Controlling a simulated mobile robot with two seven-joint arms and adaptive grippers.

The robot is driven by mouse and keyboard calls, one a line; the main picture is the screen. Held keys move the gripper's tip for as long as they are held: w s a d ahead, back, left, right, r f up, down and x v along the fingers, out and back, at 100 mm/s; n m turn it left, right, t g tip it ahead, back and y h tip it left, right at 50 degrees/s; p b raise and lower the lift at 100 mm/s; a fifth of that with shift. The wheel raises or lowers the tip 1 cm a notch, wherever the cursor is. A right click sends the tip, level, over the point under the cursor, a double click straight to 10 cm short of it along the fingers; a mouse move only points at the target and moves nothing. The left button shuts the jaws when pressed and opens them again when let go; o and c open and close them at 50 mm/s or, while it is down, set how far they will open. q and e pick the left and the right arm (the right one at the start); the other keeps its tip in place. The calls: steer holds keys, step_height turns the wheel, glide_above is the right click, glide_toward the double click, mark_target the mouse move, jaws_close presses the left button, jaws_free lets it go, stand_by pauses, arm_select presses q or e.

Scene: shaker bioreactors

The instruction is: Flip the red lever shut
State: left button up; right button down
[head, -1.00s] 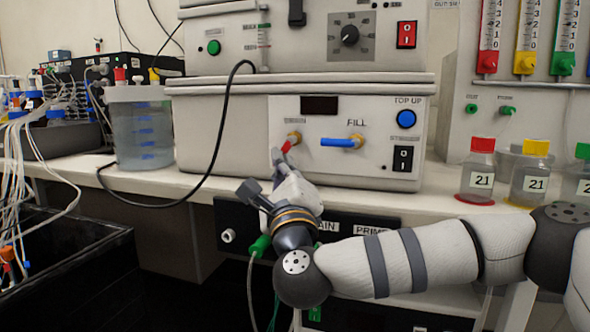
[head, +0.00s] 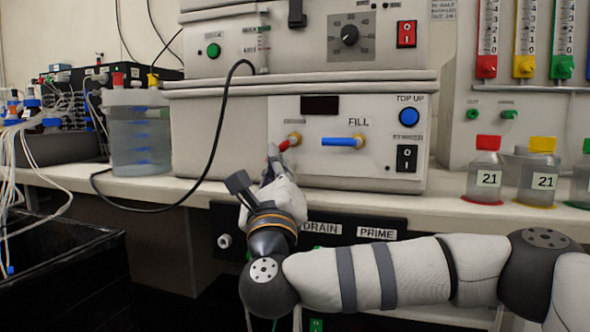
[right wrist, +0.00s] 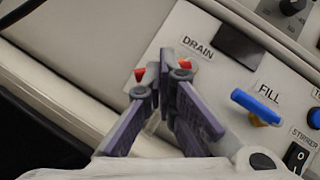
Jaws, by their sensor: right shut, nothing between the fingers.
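The red lever (head: 286,144) is on the brass DRAIN valve (head: 296,138) on the front of the white unit. It slants slightly down to the left from the valve. My right gripper (head: 272,154) is at the lever's left end, its closed fingers pointing up at it. In the right wrist view, the fingertips (right wrist: 163,82) are together with nothing held. Red bits of the lever (right wrist: 139,74) show on both sides of the fingertips, which hide its middle. Touch is likely but I cannot tell for sure. My left gripper is not in view.
The blue FILL lever (head: 343,141) lies level just right of the red lever. A black cable (head: 219,125) hangs to the left of my gripper. Bottles labelled 21 (head: 485,168) stand on the bench at right. A jar of liquid (head: 140,135) stands at left.

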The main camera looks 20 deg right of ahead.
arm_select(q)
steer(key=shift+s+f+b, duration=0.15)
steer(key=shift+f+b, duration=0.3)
arm_select(e)
steer(key=shift+w+a+m+h, duration=0.1)
steer(key=shift+m+h, duration=0.5)
steer(key=shift+m, duration=0.2)
arm_select(q)
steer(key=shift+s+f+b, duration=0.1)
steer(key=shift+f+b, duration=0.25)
steer(key=shift+b, duration=0.05)
arm_select(e)
steer(key=shift+w+a+r+m+h, duration=0.15)
steer(key=shift+m+h, duration=0.45)
steer(key=shift+m, duration=0.4)
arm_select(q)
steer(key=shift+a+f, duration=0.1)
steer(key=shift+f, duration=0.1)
arm_select(e)
steer(key=shift+a+r, duration=0.2)
steer(key=shift+r, duration=0.1)
arm_select(q)
steer(key=shift+b, duration=0.3)
